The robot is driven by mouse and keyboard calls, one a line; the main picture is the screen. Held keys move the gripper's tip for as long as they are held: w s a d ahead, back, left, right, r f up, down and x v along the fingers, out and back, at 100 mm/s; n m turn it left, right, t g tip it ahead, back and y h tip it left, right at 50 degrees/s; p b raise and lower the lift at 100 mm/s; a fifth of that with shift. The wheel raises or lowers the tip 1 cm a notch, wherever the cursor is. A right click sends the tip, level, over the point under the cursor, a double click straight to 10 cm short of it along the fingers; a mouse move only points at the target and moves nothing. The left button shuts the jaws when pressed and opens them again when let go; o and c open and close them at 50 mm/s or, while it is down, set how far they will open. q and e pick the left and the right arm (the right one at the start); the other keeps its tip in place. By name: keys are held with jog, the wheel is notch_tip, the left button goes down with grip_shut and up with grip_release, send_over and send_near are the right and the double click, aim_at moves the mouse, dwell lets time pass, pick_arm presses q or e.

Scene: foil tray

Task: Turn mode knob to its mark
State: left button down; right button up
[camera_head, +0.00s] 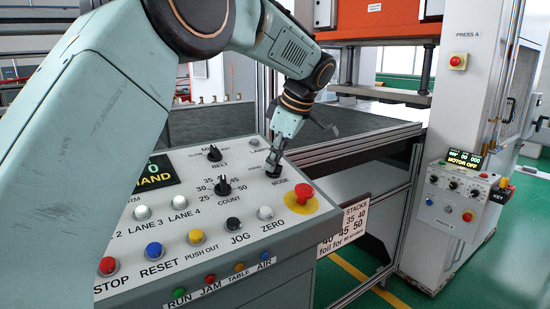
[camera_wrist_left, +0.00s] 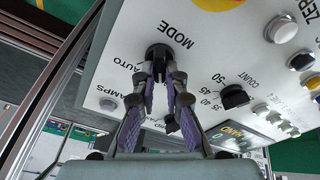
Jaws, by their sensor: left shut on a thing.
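The mode knob (camera_head: 273,172) is a small black knob on the sloping light-grey control panel (camera_head: 330,205), above the word MODE. My left gripper (camera_head: 276,160) reaches down to it from above and is shut on it. In the left wrist view the two fingertips (camera_wrist_left: 158,68) close on either side of the black mode knob (camera_wrist_left: 158,50). The word AUTO shows left of the knob there, and another label is partly hidden behind the fingers. The knob's pointer and exact angle cannot be told. The panel display (camera_head: 157,172) reads HAND in yellow. My right gripper is not in view.
A red emergency button on yellow (camera_head: 301,198) stands close to the right of the mode knob. The black count knob (camera_head: 223,186) and belt knob (camera_head: 214,153) are to its left. Several coloured buttons line the panel's front. A press (camera_head: 468,120) stands farther right.

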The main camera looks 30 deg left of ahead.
pick_arm(q)
jog(key=shift+a+r, duration=0.1)
dwell(0.3)
jog(key=c, duration=1.4)
grip_release()
jog(key=shift+d+r, duration=0.2)
jog(key=shift+r, duration=0.1)
jog(key=v, duration=1.1)
jog(key=shift+s+r, duration=0.1)
jog(key=shift+d, duration=0.15)
